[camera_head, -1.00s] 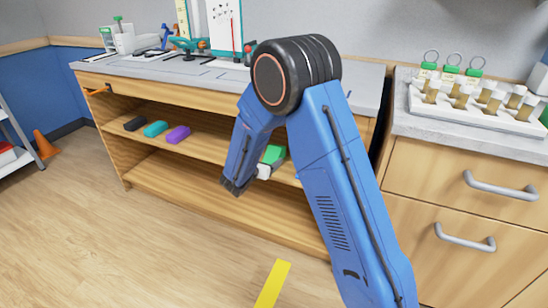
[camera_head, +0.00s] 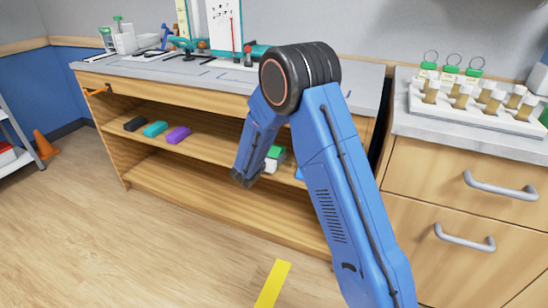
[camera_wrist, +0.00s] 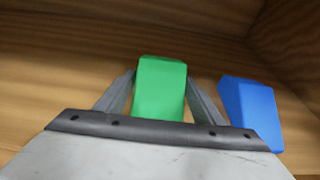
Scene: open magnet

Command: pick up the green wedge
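The green wedge (camera_wrist: 160,88) is between the two fingers of my gripper (camera_wrist: 161,80) in the wrist view. The fingers stand apart, one on each side and very close to it; contact is not clear. In the head view the green wedge (camera_head: 276,152) is on the upper shelf, partly hidden by my arm. My gripper (camera_head: 272,165) shows only in small part there, at the shelf.
A blue block (camera_wrist: 252,113) stands just right of my gripper. The brown shelf walls (camera_wrist: 215,25) are close behind. Purple (camera_head: 178,135), teal (camera_head: 155,129) and black (camera_head: 134,124) blocks lie farther left on the shelf. The worktop (camera_head: 215,70) is above.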

